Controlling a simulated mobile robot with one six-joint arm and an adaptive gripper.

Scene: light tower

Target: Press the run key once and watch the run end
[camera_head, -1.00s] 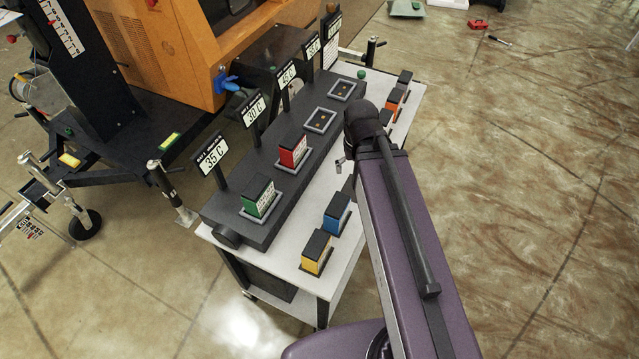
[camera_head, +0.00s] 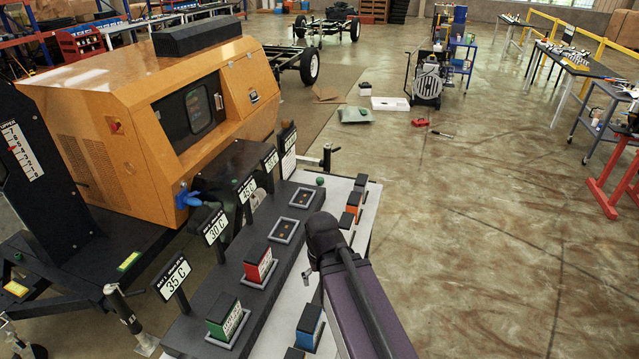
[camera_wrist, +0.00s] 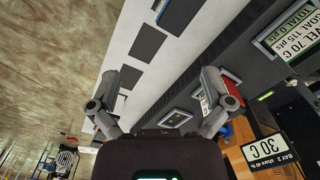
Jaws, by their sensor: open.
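A sign (camera_wrist: 290,40) there reads "70 C", goal 115 pts and total 0 pts. The dark rack holds a green block (camera_head: 224,318) and a red block (camera_head: 258,265) in its near bays. Two bays (camera_head: 284,230) (camera_head: 302,197) farther along look empty of blocks. My gripper (camera_wrist: 168,80) is open and empty above the cart; in the head view my arm mostly hides it.
A blue block (camera_head: 310,326), an orange block (camera_head: 352,212) and dark-topped blocks stand along the cart's right side. Signposts such as 35 C (camera_head: 175,278) and 30 C (camera_head: 216,227) rise on the rack's left.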

